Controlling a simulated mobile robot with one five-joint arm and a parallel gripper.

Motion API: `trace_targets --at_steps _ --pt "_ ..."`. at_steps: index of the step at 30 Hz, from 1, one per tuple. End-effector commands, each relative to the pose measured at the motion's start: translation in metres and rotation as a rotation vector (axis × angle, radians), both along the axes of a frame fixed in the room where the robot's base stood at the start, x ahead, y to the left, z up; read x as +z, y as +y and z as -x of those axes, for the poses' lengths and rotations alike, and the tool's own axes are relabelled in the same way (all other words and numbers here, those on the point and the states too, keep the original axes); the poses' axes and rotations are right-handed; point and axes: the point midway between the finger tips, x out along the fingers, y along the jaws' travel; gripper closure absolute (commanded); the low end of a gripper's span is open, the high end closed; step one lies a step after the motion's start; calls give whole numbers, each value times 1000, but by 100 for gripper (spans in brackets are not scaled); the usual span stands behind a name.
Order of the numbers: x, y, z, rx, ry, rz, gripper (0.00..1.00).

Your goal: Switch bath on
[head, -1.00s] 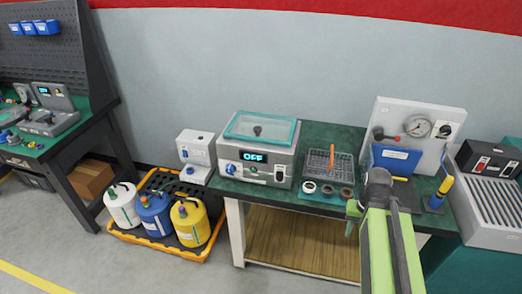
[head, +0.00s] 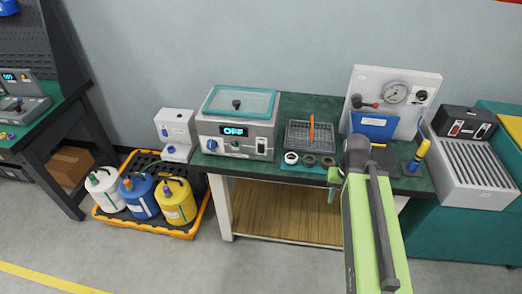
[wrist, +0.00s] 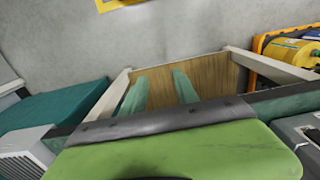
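The bath (head: 207,127) is a light grey box with a teal-rimmed clear lid (head: 240,101) on the bench. Its display (head: 233,130) reads OFF in blue. Its front has a blue knob (head: 212,144), a small dark-and-green control (head: 235,145) and a white switch (head: 261,143) at the right. My gripper (wrist: 160,90) shows two green fingers apart with nothing between them in the wrist view. In the head view my arm is in front of the bench, right of the bath, and mostly hides the gripper. The bath's front is clear of my arm.
A wire basket (head: 312,134) and several rings stand right of the bath. A gauge panel (head: 420,82) stands farther right. A white dispenser (head: 176,130) is at the left. Jugs stand in a yellow-edged tray (head: 190,232) on the floor. The floor before the bench is open.

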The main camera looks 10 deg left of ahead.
Motion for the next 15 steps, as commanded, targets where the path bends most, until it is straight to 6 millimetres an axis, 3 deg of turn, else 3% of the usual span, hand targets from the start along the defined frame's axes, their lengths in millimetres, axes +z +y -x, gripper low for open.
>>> trace_targets --at_steps 1,8,15 --pt "0 0 0 0 0 0 72" --pt "0 0 0 0 0 0 100" --pt "0 0 0 0 0 0 100"
